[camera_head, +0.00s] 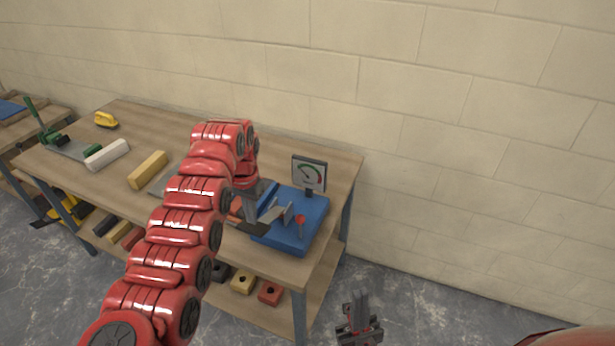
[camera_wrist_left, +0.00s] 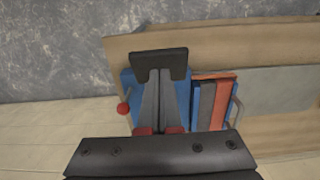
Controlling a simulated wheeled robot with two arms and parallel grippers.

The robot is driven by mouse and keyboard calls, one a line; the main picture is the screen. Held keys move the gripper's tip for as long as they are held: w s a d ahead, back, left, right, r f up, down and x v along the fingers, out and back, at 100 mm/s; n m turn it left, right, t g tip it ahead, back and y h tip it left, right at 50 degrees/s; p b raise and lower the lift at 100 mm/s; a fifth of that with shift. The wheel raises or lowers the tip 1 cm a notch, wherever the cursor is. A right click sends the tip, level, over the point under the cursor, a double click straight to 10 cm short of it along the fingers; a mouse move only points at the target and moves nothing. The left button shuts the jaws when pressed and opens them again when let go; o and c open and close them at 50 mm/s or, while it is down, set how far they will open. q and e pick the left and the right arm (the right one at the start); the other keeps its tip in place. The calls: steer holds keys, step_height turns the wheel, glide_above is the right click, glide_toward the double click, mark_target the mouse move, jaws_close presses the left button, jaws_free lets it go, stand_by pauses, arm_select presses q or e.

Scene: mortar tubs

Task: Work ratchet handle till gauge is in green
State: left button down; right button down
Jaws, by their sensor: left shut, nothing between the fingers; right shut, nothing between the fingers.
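A blue base unit (camera_head: 306,238) sits at the right end of the workbench. A short upright handle with a red knob (camera_head: 300,218) rises from it; the knob also shows in the left wrist view (camera_wrist_left: 123,108). The gauge (camera_head: 308,174) stands behind the base, with a green arc on its white face; its needle is too small to read surely. My left gripper (camera_head: 252,228) is shut and empty, over the left part of the base, beside the knob and apart from it. Its fingers show in the left wrist view (camera_wrist_left: 160,66).
The workbench (camera_head: 125,128) holds a yellow block (camera_head: 148,170), a white block (camera_head: 107,154), and a yellow tool (camera_head: 106,120). Blue, dark and orange strips (camera_wrist_left: 212,103) lie beside the base. A lower shelf holds several blocks. A wall (camera_head: 440,170) stands behind.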

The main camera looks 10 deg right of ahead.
mark_target(253, 227)
arm_select(q)
steer(key=shift+f, duration=0.1)
stand_by(0.3)
steer(key=shift+s+f+b, duration=0.2)
steer(key=shift+f+b, duration=0.8)
steer(key=shift+f, duration=0.9)
steer(key=f+b, duration=0.2)
steer(key=f, duration=0.1)
steer(key=shift+w+d, duration=0.1)
steer(key=shift+w, duration=0.1)
step_height(253, 227, up, 4)
steer(key=shift+w+r, duration=0.1)
steer(key=shift+r, duration=0.05)
step_height(253, 227, up, 3)
steer(key=shift+f+p, duration=0.15)
steer(key=shift+p, duration=0.8)
steer(key=shift+f, duration=0.1)
